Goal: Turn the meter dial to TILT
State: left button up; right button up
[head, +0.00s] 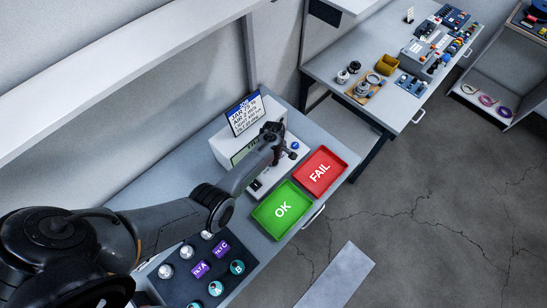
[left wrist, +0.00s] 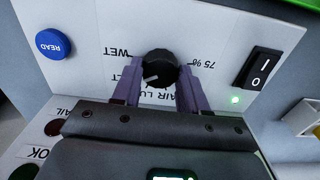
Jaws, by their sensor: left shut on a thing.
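The meter (head: 216,146) is a white box on the bench in the head view, with a card standing behind it. My left gripper (head: 279,145) is over its front. In the left wrist view, the black meter dial (left wrist: 160,64) is between the two fingers of my left gripper (left wrist: 158,88), which is shut on it. Upside-down labels ring the dial, including WET and 75 %. A light mark on the dial faces the lower left of the picture, near a label partly hidden by a finger. My right gripper is out of view.
A blue READ button (left wrist: 54,44) and a black rocker switch (left wrist: 263,67) with a lit green lamp flank the dial. A green OK tray (head: 282,210) and a red FAIL tray (head: 320,172) lie beside the meter. A sensor rack (head: 210,268) stands nearer.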

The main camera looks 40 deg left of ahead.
pick_arm(q)
jog(key=o, duration=1.1)
jog(key=shift+c, duration=0.2)
jog(key=shift+r, duration=0.55)
notch_tip(320, 180, up, 10)
jog(key=p, duration=0.1)
jog(key=shift+f, duration=0.2)
jog(key=shift+p, duration=0.3)
